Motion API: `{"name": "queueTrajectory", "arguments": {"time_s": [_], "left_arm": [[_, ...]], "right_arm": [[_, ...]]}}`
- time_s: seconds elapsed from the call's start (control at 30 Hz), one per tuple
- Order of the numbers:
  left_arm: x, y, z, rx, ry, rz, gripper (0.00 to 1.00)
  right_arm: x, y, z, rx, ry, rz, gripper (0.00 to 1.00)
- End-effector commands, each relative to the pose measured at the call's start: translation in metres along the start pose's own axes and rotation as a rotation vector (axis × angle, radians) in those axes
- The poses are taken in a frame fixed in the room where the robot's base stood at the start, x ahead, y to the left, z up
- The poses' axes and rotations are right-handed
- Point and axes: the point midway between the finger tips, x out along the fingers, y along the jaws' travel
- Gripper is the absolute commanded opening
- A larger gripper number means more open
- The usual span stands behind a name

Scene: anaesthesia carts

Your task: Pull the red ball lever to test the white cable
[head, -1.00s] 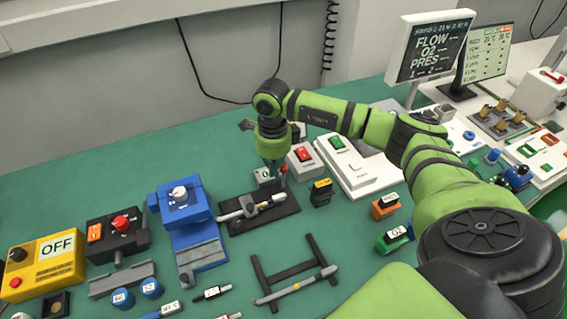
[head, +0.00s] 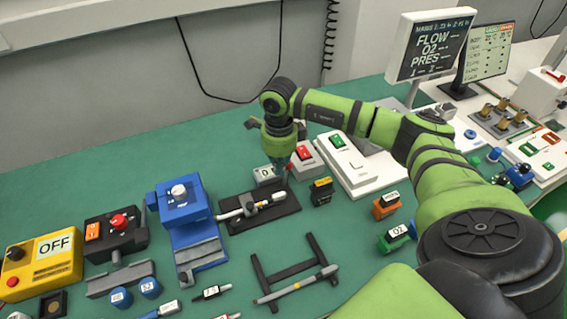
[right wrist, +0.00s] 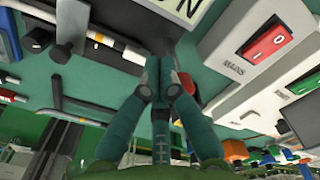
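The white cable (head: 240,211) lies across a black test fixture (head: 284,208) in the head view; it also shows at upper left in the right wrist view (right wrist: 118,43). My right gripper (head: 277,176) is low at the back of this fixture, beside a small grey labelled box (head: 263,175). In the right wrist view its fingertips (right wrist: 159,72) are drawn together. The red ball (right wrist: 187,83) of the lever shows just behind the right-hand finger, partly covered. Whether the fingers touch it is unclear. My left gripper is out of view.
A grey box with a red switch (head: 304,154) stands close right of the gripper, and a white unit with a green switch (head: 360,170) beyond it. A blue device (head: 184,206) stands left of the fixture. A dark frame (head: 293,275) lies in front.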

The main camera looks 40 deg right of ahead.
Motion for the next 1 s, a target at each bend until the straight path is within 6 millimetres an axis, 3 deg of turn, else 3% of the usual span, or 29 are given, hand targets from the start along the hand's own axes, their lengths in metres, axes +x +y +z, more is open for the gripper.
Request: {"name": "queueTrajectory", "arguments": {"time_s": [0.73, 1.0], "left_arm": [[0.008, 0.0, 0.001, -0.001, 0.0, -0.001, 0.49], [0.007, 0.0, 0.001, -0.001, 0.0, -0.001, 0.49]], "right_arm": [[0.004, -0.012, -0.021, 0.003, 0.002, 0.0, 0.0], [0.004, -0.007, -0.012, 0.0, 0.001, 0.0, 0.0]]}}
